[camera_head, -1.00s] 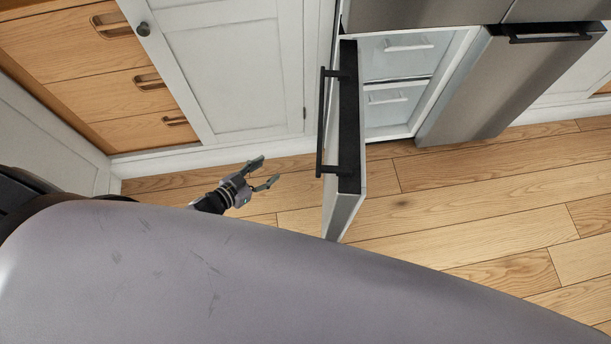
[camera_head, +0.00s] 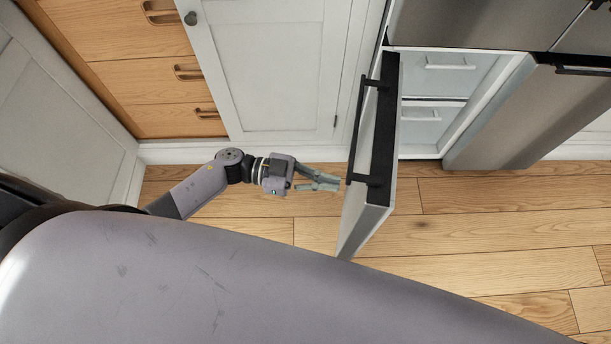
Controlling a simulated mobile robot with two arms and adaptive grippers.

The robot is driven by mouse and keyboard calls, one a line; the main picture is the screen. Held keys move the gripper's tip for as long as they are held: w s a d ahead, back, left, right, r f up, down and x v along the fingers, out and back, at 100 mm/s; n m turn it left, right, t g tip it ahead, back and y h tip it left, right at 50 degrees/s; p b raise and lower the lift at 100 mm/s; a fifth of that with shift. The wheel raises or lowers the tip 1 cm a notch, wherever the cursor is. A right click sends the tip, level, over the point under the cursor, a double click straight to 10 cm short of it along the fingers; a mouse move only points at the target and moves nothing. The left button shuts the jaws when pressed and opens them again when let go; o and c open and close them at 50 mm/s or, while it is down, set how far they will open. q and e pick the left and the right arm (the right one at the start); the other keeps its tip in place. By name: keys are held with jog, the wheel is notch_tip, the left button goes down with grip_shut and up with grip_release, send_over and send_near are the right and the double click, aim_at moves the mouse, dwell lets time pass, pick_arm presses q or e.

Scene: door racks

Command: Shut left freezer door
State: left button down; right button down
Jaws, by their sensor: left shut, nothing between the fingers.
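My left gripper (camera_head: 336,183) is left of the door, near the lower end of the handle. Its fingers are shut and empty, pointing right toward the door; whether they touch it is hard to tell. My right gripper is not in view.
The open freezer compartment (camera_head: 428,110) shows white drawers. The right freezer door (camera_head: 515,115) is beside it. A white cabinet door (camera_head: 270,65) and wooden drawers (camera_head: 155,95) stand to the left. The wood floor (camera_head: 490,215) right of the open door is clear.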

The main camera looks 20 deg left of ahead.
aim_at(365, 190)
pick_arm(q)
jog(key=shift+w+d+b, duration=0.15)
jog(key=shift+d+b, duration=0.05)
jog(key=shift+d, duration=1.15)
jog(key=shift+w+d+b, duration=0.15)
jog(key=shift+d+b, duration=0.05)
jog(key=shift+d, duration=1.1)
